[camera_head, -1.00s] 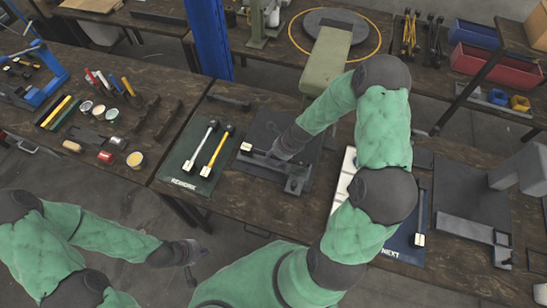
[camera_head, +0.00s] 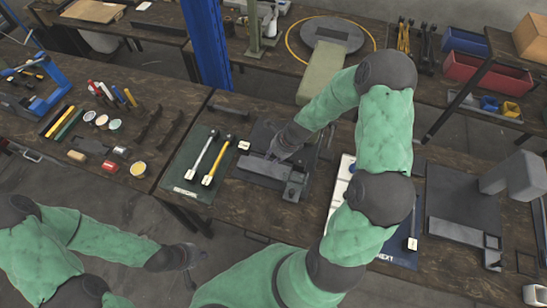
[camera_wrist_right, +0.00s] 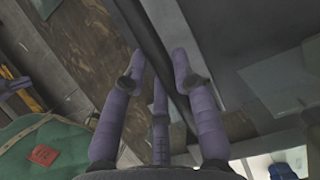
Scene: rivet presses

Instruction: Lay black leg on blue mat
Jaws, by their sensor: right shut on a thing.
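My right gripper (camera_head: 281,155) is shut on a black leg with a white tag (camera_head: 243,146) at its left end, just above the grey press fixture (camera_head: 265,171). The gripper and forearm hide much of the leg. In the right wrist view the purple-grey fingers (camera_wrist_right: 159,65) close toward a dark bar; its outline is hard to tell from the dark surfaces behind. The blue mat (camera_head: 385,262), marked NEXT, lies to the right, partly behind my right arm. A dark tagged leg (camera_head: 413,243) lies on it. My left gripper (camera_head: 190,257) hangs at lower left, away from the bench; its jaws are unclear.
A green mat (camera_head: 178,184) at left holds a silver leg (camera_head: 199,156) and a yellow-handled leg (camera_head: 216,161). A white panel (camera_head: 340,190) lies beside the blue mat. A grey press (camera_head: 515,180) stands at right. A blue post (camera_head: 207,45) rises behind the bench.

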